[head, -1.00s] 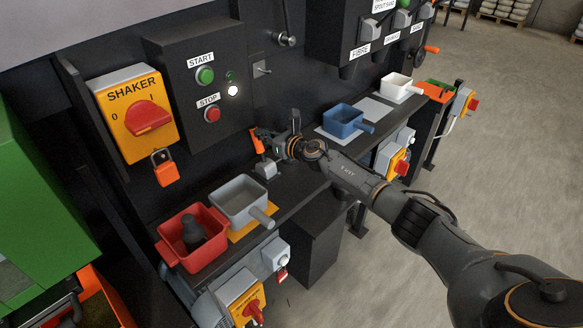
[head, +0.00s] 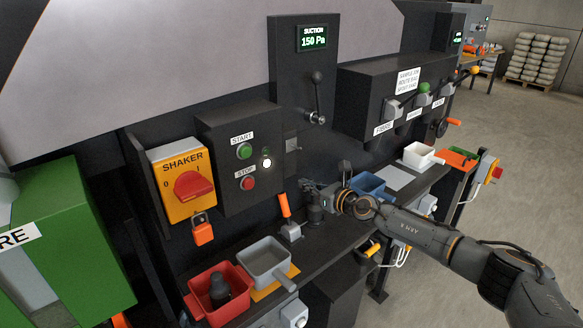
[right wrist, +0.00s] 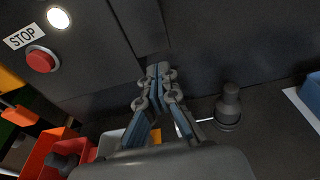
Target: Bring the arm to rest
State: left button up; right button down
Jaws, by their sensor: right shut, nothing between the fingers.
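My right gripper (head: 310,193) is at the end of the arm that comes in from the right, above the dark bench. It is just right of a lever with an orange handle (head: 285,206) on a grey base (head: 291,231). In the right wrist view the fingertips (right wrist: 159,72) are together with nothing between them, in front of the dark panel. The lever and gripper overlap closely in the head view, but I see no grip on it. My left gripper is not in view.
A red bin (head: 196,306) and a grey scoop-like tray (head: 249,261) stand at the bench's front left. A blue tray (head: 372,181) and a white tray (head: 418,160) stand farther right. A dark knobbed cylinder (right wrist: 230,108) stands right of the fingers. Open floor lies at right.

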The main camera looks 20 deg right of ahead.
jog(key=s+a+f+m+t+h, duration=0.2)
jog(key=s+a+f+m+h, duration=0.15)
jog(key=s+a+m, duration=1)
jog(key=s+d+f+m+g+h, duration=0.1)
jog(key=s+f+m+g, duration=0.3)
jog(key=s+m, duration=0.55)
jog(key=s+d+f+m+g, duration=0.2)
jog(key=s+f+m+g, duration=0.4)
jog(key=s, duration=0.7)
jog(key=s+d+f+m+g+h, duration=0.1)
jog(key=s+f+m+g, duration=0.2)
jog(key=s+m, duration=0.7)
jog(key=s+f+n+g+b, duration=0.1)
jog(key=s+f+b, duration=0.15)
jog(key=f, duration=1.45)
jog(key=s+f+g+b, duration=0.1)
jog(key=s+f+b, duration=0.15)
jog(key=f, duration=1.35)
pick_arm(q)
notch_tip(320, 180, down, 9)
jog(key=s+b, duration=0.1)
jog(key=b, duration=0.3)
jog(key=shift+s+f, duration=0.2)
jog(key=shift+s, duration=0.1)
pick_arm(e)
jog(key=s+d+f, duration=0.3)
jog(key=s+f, duration=1.2)
jog(key=f, duration=0.4)
jog(key=shift+g, duration=0.4)
